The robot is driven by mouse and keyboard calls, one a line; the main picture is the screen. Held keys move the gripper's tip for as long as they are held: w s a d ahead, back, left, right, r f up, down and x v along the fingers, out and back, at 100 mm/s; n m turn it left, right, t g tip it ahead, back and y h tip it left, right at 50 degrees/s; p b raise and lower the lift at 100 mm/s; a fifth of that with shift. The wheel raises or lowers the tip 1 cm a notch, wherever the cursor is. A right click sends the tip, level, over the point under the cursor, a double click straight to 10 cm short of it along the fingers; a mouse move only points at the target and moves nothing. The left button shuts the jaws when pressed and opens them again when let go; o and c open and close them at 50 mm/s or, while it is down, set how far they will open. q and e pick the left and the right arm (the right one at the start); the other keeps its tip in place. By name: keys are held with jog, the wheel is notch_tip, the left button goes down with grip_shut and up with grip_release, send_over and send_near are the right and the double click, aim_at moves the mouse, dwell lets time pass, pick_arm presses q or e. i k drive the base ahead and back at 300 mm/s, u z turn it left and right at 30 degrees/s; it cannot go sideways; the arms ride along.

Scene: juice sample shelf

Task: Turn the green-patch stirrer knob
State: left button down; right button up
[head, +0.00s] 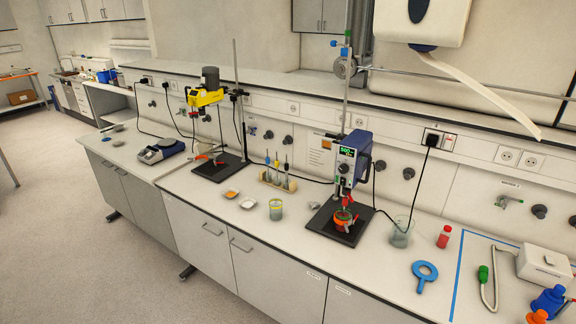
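A blue and white overhead stirrer (362,142) with a lit green display (347,151) hangs on a stand at the right of the bench. Small knobs seem to sit on its front face below the display, too small to tell apart. A red and green piece shows under it, above an orange-rimmed vessel on the dark base plate (325,225). A second stirrer, yellow with a grey motor (205,97), hangs on another stand to the left. I cannot make out a green patch other than the display. Neither of my grippers is in view.
The floor (60,230) in front is clear.

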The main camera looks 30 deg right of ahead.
aim_at(343, 168)
jog(key=u, duration=0.35)
jog(key=i, duration=0.6)
jog(key=z, duration=0.5)
jog(key=i, duration=0.75)
jog(key=z, duration=0.8)
